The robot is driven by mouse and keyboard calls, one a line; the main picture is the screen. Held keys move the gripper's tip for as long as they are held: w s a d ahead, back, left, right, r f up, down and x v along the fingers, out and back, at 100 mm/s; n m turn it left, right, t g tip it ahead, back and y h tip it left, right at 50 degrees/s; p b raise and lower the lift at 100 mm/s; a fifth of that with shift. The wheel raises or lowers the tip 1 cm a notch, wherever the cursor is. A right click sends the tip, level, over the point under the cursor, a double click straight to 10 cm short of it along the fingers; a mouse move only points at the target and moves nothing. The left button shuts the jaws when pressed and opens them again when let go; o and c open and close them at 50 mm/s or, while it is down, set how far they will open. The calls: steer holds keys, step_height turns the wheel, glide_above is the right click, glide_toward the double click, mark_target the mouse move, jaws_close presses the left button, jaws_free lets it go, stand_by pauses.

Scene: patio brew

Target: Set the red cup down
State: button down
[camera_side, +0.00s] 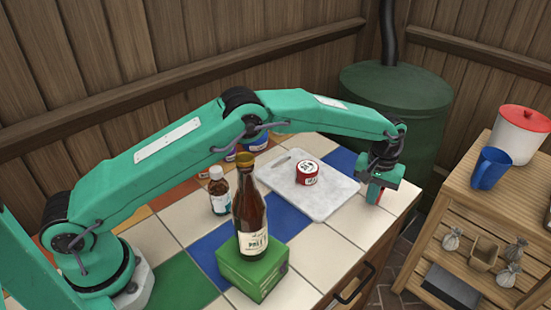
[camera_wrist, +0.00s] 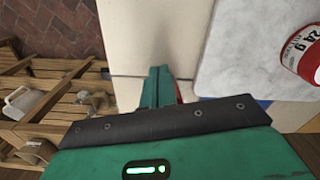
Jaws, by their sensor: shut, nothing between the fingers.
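My gripper (camera_side: 375,193) is shut and empty, pointing down over the right end of the tiled table, just right of the cutting board. In the wrist view its teal fingers (camera_wrist: 160,80) are together. I see no thing that is clearly a red cup. A red tin with a white label (camera_side: 307,173) sits on the board; it also shows at the right in the wrist view (camera_wrist: 303,52).
The marble cutting board (camera_side: 335,203) lies mid-table. A brown bottle (camera_side: 250,210) stands on a green box (camera_side: 252,270), beside a small brown bottle (camera_side: 218,190). A wooden shelf (camera_side: 455,175) at right holds a blue mug (camera_side: 490,168) and a red-lidded white pot (camera_side: 517,138).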

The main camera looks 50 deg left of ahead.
steer(key=shift+w+a, duration=0.25)
steer(key=shift+w, duration=0.45)
steer(key=shift+w+a, duration=0.2)
steer(key=shift+w, duration=0.55)
steer(key=shift+w+a, duration=0.25)
steer(key=shift+w, duration=0.45)
steer(key=shift+s+d, duration=0.1)
steer(key=shift+s, duration=0.2)
steer(key=shift+s+d, duration=0.25)
steer(key=shift+s, duration=0.55)
steer(key=shift+s+d, duration=0.2)
steer(key=shift+s, duration=0.55)
step_height(320, 180, up, 10)
